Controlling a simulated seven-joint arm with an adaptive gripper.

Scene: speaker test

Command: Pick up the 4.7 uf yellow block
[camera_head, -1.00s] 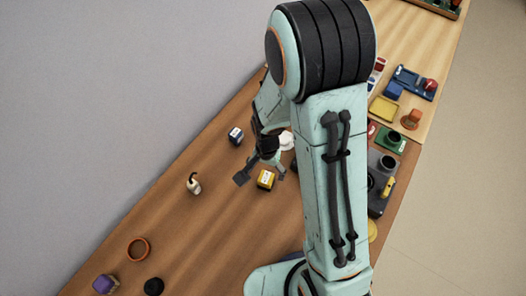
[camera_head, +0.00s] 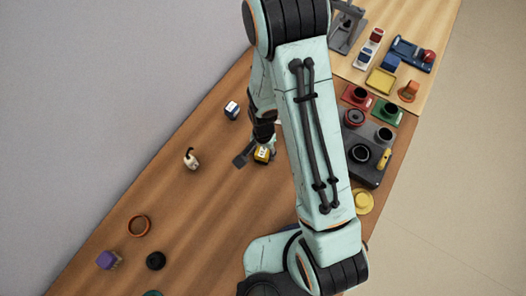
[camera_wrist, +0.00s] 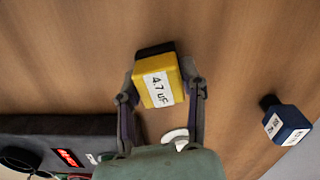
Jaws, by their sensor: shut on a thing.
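The yellow block (camera_wrist: 158,84) with a white "4.7 uF" label and a dark end fills the space between the fingers in the wrist view. In the head view the yellow block (camera_head: 262,154) shows just below the gripper, partly covered by it. My gripper (camera_wrist: 162,84) is shut on the yellow block, one finger on each side. In the head view my gripper (camera_head: 258,150) is at the middle of the brown table. I cannot tell whether the block touches the table.
A blue labelled block (camera_head: 232,110) is nearby; it also shows in the wrist view (camera_wrist: 285,124). A cream object (camera_head: 191,158) stands to the left. A dark tray (camera_head: 366,172) with round parts lies to the right. The left-middle table is mostly bare.

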